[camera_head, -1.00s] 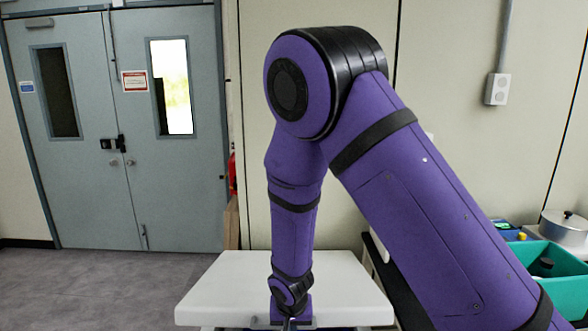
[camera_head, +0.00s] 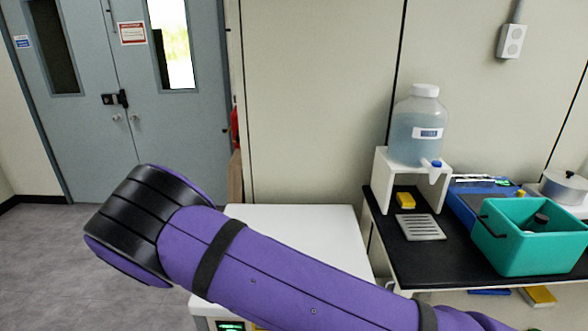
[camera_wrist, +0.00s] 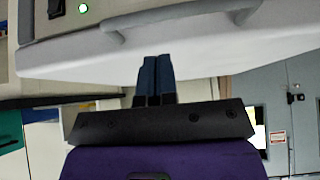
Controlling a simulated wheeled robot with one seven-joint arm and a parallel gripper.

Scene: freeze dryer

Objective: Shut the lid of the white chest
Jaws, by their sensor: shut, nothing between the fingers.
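The white chest (camera_head: 300,225) stands below and behind my arm in the head view. Its lid lies about flat, and a strip of its front with a green display (camera_head: 231,326) shows at the bottom edge. My arm covers the front part of the lid. In the wrist view, which looks upside down, the rounded white lid (camera_wrist: 220,50) and a grey handle (camera_wrist: 180,15) are close by. My gripper (camera_wrist: 157,62) is shut and empty, its dark fingertips right at the lid's edge. I cannot tell whether they touch it, or whether a narrow gap stays under the lid.
A black-topped bench (camera_head: 400,255) stands right of the chest. It carries a water jug (camera_head: 415,125) on a white stand, a teal bin (camera_head: 535,245) and a blue device (camera_head: 470,205). Grey double doors (camera_head: 90,130) and open floor (camera_head: 45,250) are at the left.

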